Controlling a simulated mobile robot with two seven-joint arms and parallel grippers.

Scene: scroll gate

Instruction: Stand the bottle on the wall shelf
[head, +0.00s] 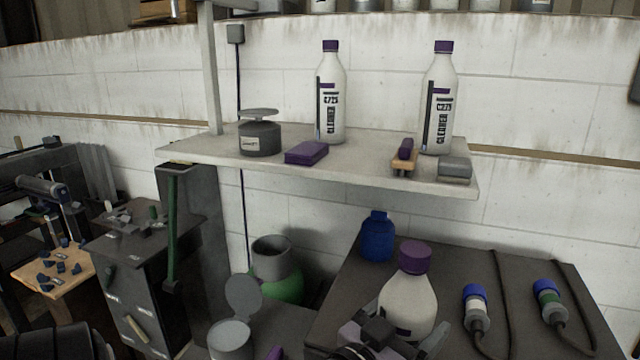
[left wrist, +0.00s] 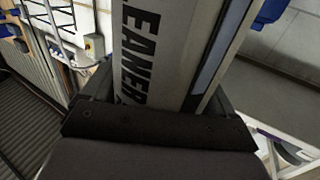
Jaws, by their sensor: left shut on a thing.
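A white bottle with a purple cap (head: 408,290) is held upright or nearly so by my left gripper (head: 395,335) at the bottom of the head view, below and in front of the shelf. The gripper is shut on its lower part. The left wrist view shows the white bottle body (left wrist: 150,50) with black lettering between the jaws. The wall shelf (head: 230,153) is a pale board on the block wall. My right gripper is not in view.
On the shelf stand two similar bottles (head: 330,95) (head: 438,100), a grey tin (head: 260,137), a purple block (head: 306,152), a brush (head: 404,158) and a grey block (head: 454,169). Bare board shows between the purple block and brush. Below, a dark surface (head: 330,300) holds a blue bottle (head: 378,238).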

